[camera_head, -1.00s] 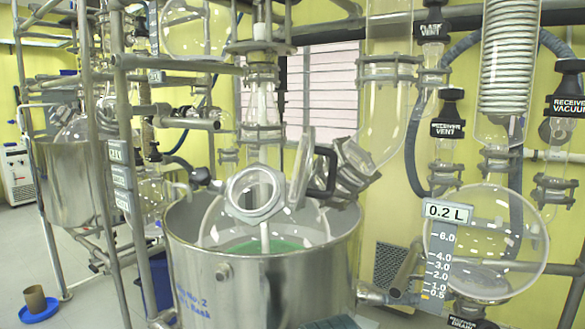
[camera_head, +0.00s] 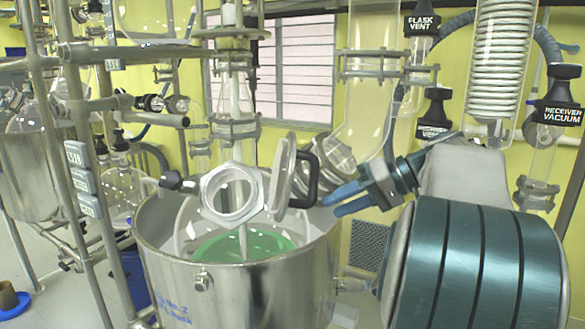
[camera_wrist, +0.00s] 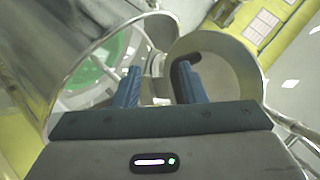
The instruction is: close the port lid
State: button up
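The port lid (camera_head: 283,172) stands open, roughly upright, at the right side of the round port ring (camera_head: 232,193) on the glass reactor. Its black handle (camera_head: 306,180) faces right, toward my gripper (camera_head: 335,203). My gripper is open and empty, its blue fingers pointing left just right of and slightly below the handle. In the wrist view, the two fingers of my gripper (camera_wrist: 158,78) are spread apart. A large round rim, seemingly the lid (camera_wrist: 222,62), fills the right side, and the dark handle (camera_wrist: 183,66) shows by the right fingertip. Contact cannot be told.
The steel vessel (camera_head: 230,285) around the reactor holds green contents and lies below my gripper. Glass necks with clamps (camera_head: 325,155) stand close behind the lid. Metal frame poles (camera_head: 85,180) stand at the left. Receiver valves (camera_head: 437,115) are at the right.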

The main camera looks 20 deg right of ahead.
aim_at(314, 180)
jog(key=s+d+r+n+t+y+p, duration=0.1)
jog(key=s+d+r+n+t+y, duration=0.1)
jog(key=d+r, duration=0.5)
jog(key=shift+h, duration=0.3)
jog(key=p+x, duration=0.2)
jog(key=x, duration=1.1)
jog(key=shift+w+a+p, duration=0.15)
jog(key=shift+p, duration=0.25)
grip_shut()
